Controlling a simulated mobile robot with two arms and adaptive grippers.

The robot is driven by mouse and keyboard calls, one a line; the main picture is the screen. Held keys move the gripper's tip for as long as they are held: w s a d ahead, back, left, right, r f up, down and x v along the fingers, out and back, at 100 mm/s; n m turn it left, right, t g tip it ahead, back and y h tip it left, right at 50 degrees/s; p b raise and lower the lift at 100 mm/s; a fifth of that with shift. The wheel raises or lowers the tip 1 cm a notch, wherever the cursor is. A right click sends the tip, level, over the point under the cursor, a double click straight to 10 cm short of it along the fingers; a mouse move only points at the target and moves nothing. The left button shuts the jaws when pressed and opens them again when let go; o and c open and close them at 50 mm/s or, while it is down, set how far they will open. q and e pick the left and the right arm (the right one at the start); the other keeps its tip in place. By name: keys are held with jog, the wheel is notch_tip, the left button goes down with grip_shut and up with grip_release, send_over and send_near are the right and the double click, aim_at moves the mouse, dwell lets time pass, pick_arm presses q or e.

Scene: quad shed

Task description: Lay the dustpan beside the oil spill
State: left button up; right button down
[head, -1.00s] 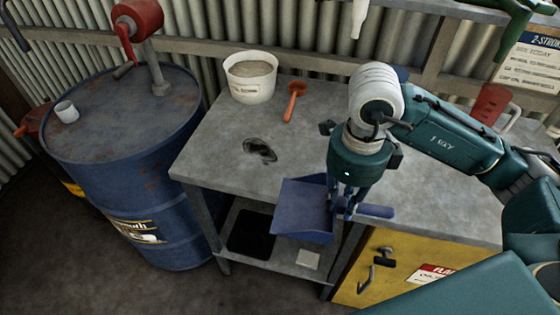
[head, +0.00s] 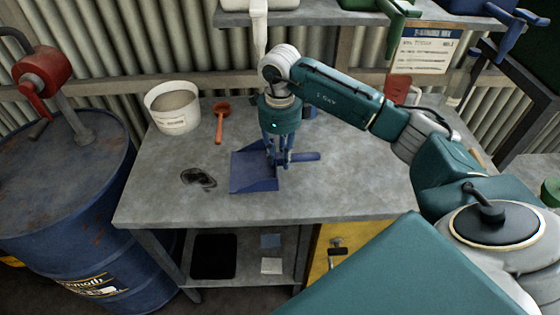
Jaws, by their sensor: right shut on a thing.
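The blue dustpan (head: 253,174) is over the grey workbench top, its handle pointing right. It appears level and at or close to the surface; I cannot tell whether it touches. My right gripper (head: 277,160) points down and is shut on the dustpan near the base of its handle. The dark oil spill (head: 198,178) lies on the bench just left of the dustpan, with a narrow strip of bare bench between them. My left gripper is not in view.
A blue drum (head: 60,215) with a red pump is at the left. The bench (head: 340,185) is clear right of the dustpan. A shelf with bins runs along the back.

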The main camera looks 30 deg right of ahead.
aim_at(280, 163)
notch_tip(280, 163, down, 3)
jog(key=shift+s+r+p, duration=0.1)
jog(key=shift+p, duration=0.8)
jog(key=shift+f+b, duration=0.3)
jog(key=shift+f, duration=0.1)
jog(key=c, duration=1.5)
grip_release()
jog(key=shift+r, duration=0.15)
notch_tip(280, 163, up, 7)
jog(key=shift+f+b, duration=0.15)
jog(key=shift+b, duration=0.9)
jog(key=shift+r, duration=0.45)
jog(key=shift+f, duration=0.1)
